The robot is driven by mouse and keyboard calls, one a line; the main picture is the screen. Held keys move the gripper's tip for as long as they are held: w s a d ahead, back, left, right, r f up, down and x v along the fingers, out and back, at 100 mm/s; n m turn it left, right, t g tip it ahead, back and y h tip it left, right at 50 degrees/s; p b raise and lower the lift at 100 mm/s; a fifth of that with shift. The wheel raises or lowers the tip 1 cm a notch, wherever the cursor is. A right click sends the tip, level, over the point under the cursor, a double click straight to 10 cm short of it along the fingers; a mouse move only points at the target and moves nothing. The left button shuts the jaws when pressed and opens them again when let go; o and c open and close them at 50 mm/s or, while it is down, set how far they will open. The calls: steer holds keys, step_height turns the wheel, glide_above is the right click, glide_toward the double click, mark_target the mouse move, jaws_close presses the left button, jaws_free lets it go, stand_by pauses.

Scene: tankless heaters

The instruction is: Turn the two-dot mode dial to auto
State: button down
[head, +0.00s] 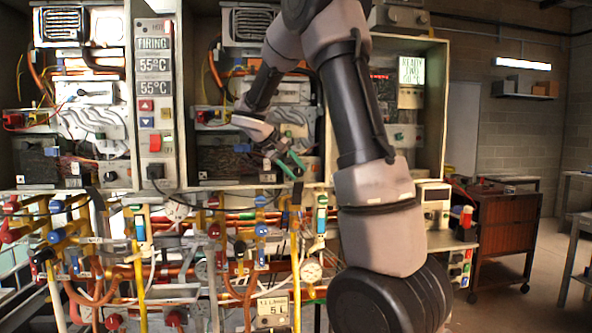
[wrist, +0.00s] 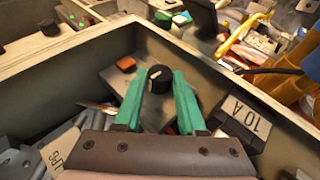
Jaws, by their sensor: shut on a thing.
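A black mode dial (wrist: 159,77) with a pale pointer mark sits on a grey plate inside the open middle heater cabinet. My gripper (wrist: 157,84) has its two green fingers on either side of the dial, closed on it. The dial's dots and any auto mark cannot be made out. In the head view my gripper (head: 290,164) reaches into the lower part of the middle cabinet, and the dial is hidden or too small to tell there.
An orange-red button (wrist: 126,64) lies just beside the dial. A black block labelled 10 A (wrist: 246,123) stands right of the fingers. The cabinet wall (wrist: 75,50) rises close by. Another black dial (head: 110,175) is in the left cabinet. Pipes and valves (head: 262,230) crowd below.

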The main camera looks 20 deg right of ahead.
steer(key=shift+a+h, duration=0.1)
steer(key=shift+h, duration=0.3)
steer(key=shift+c, duration=2.4)
jaws_free()
steer(key=v, duration=1)
steer(key=shift+a+r, duration=0.2)
steer(key=shift+a, duration=0.05)
steer(key=shift+s, duration=0.1)
